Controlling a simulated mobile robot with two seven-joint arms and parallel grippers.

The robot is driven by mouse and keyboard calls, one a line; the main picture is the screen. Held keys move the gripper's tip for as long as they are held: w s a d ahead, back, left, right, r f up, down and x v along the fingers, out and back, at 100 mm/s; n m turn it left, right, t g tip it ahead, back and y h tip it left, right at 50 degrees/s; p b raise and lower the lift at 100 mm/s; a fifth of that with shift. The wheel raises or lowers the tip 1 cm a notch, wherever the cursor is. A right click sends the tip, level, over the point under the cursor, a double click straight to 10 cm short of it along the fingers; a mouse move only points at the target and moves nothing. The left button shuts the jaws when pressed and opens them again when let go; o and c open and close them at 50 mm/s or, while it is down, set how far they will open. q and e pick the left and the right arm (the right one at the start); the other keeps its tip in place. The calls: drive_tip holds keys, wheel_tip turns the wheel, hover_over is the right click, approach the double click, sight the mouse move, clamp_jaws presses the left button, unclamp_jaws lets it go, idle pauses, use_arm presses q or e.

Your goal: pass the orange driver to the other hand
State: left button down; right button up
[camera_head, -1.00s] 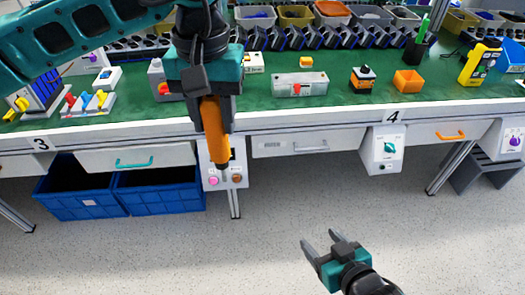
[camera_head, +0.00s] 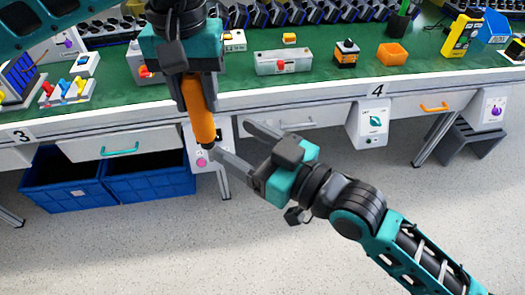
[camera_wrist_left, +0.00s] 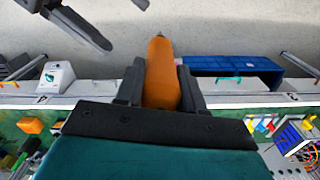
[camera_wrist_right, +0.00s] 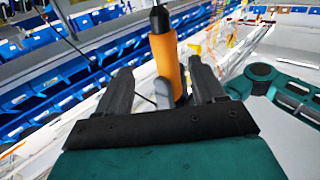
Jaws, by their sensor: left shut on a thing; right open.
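The orange driver (camera_head: 200,118) hangs almost upright below my left gripper (camera_head: 196,92), which is shut on its upper part. In the left wrist view the driver (camera_wrist_left: 161,78) sits between the two dark fingers. My right gripper (camera_head: 234,143) is open, to the right of the driver's lower part, with its fingers pointing left towards it. In the right wrist view the orange handle (camera_wrist_right: 167,62) shows between the open fingers, with its dark collar at the top. I cannot tell whether the right fingers touch it.
The green-topped workbench (camera_head: 300,85) runs behind the arms, with a grey box (camera_head: 283,61) and an orange bin (camera_head: 392,54) on it. Blue crates (camera_head: 150,184) stand under it at the left. A white switch box (camera_head: 368,124) hangs at its front. The floor in front is clear.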

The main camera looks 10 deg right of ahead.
sight(209, 123)
drive_tip(key=x, duration=0.7)
drive_tip(key=shift+w+a, duration=0.25)
use_arm(q)
drive_tip(key=shift+s+a, duration=0.1)
use_arm(e)
drive_tip(key=shift+w+d+f, duration=0.1)
drive_tip(key=shift+d, duration=0.1)
clamp_jaws()
use_arm(q)
drive_tip(key=c, duration=0.6)
unclamp_jaws()
use_arm(e)
drive_tip(key=shift+a, duration=0.1)
